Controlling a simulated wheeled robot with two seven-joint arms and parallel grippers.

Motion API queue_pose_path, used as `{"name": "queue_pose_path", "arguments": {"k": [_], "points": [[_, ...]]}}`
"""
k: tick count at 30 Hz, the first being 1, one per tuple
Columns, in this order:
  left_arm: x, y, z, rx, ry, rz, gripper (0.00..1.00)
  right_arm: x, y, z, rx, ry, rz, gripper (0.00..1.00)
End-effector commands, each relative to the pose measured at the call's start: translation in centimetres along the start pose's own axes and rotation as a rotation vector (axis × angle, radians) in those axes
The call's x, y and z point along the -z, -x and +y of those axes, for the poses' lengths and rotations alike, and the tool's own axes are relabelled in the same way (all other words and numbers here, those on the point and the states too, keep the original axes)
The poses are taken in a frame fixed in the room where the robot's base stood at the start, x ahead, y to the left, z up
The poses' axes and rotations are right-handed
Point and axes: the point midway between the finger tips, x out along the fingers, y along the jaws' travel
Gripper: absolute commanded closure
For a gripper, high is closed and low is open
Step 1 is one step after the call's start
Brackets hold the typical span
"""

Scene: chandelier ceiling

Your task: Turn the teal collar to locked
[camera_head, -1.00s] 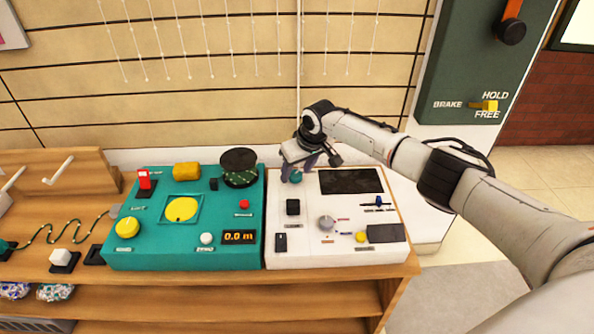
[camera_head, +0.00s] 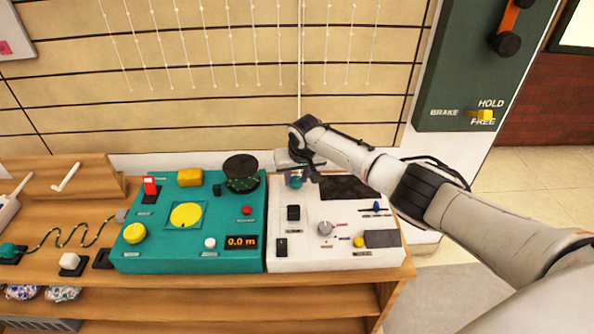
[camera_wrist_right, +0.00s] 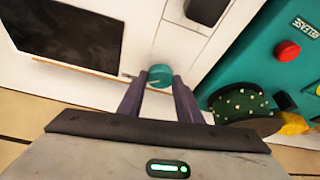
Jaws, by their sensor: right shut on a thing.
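The teal collar (camera_head: 296,181) is a small round piece at the back left of the white panel (camera_head: 345,215). It also shows in the right wrist view (camera_wrist_right: 160,76), where a thin light line crosses its top. My right gripper (camera_head: 297,177) reaches down over it from behind. In the right wrist view its two dark fingers (camera_wrist_right: 160,85) stand on either side of the collar and are shut on it. The lettering beside the collar is too small to read or hidden. My left gripper is not in view.
A teal panel (camera_head: 130,262) with a yellow disc, knobs and a black cylinder (camera_head: 241,172) adjoins on the left. The white panel carries a dark screen (camera_head: 350,188), a grey knob (camera_head: 325,228) and several switches. A green brake board (camera_head: 460,70) stands at the right.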

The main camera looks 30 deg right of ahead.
Motion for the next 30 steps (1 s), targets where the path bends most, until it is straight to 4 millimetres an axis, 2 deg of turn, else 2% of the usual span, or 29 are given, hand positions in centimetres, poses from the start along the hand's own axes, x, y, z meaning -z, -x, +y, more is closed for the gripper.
{"name": "queue_pose_path", "arguments": {"k": [5,15,30], "points": [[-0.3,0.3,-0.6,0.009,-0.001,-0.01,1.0,-0.1,0.0,-0.4,-0.062,-0.153,-0.004,0.91],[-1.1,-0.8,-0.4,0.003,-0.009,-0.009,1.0,-0.1,-0.3,-0.5,-0.165,-0.399,-0.002,0.91],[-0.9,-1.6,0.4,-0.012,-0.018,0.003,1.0,0.1,-0.1,-0.5,-0.228,-0.547,-0.002,0.91]]}}
